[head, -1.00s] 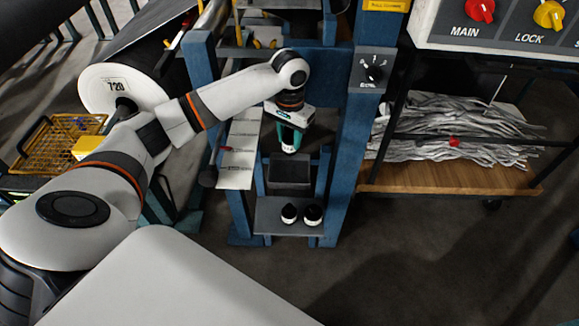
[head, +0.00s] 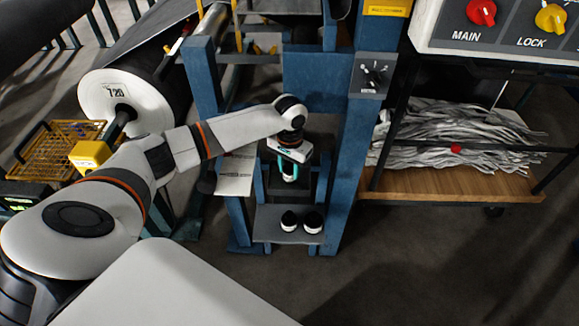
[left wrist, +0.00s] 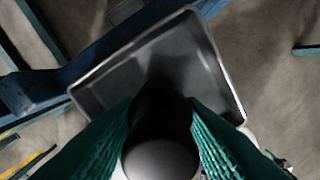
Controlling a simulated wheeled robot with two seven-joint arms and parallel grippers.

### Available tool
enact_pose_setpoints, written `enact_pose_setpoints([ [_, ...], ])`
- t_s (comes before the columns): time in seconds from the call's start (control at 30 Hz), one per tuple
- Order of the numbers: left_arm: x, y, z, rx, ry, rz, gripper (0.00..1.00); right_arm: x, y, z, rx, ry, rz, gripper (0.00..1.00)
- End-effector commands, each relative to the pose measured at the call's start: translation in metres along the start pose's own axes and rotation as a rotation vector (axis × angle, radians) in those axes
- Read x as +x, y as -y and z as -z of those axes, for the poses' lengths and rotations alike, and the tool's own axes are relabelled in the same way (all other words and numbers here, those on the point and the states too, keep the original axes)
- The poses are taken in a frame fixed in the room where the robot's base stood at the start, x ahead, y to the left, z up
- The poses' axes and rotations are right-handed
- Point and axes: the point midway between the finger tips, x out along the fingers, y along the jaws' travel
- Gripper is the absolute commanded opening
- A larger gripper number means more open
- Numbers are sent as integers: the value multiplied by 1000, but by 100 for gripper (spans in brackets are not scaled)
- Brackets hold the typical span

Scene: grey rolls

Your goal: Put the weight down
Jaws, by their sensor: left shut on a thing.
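My left gripper (head: 289,174), with teal fingers, is low inside the blue frame in the head view. In the left wrist view its fingers (left wrist: 160,125) are shut on a dark weight (left wrist: 160,158) with a round grey top. The weight is over a dark grey tray (left wrist: 110,90) with a raised, lighter rim. I cannot tell whether the weight's underside touches the tray. In the head view the gripper hides most of the held weight. Two black-and-white knob-like pieces (head: 289,221) stand on the lower shelf (head: 268,232). My right gripper is not in view.
Blue posts (head: 347,165) stand close on both sides of the gripper. A pale labelled plate (head: 235,177) is at its left. A dial box (head: 371,77) is on the right post. A cart with grey strips (head: 440,140) stands further right. The floor in front is clear.

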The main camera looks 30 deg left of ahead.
Motion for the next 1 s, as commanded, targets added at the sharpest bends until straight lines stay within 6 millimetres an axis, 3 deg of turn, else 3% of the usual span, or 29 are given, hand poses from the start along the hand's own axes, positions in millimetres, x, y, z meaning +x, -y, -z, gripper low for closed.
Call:
enact_pose_setpoints([
  [0.13,1,0,-1,-1,1,1,0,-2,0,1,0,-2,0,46],
  [0.17,2,0,0,-1,0,1,40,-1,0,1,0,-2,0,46],
  [0.27,2,0,0,-1,0,0,57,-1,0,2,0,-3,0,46],
  [0.67,-7,0,0,-1,1,0,57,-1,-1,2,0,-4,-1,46],
  [1.0,-76,0,-1,0,3,2,57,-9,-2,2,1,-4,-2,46],
])
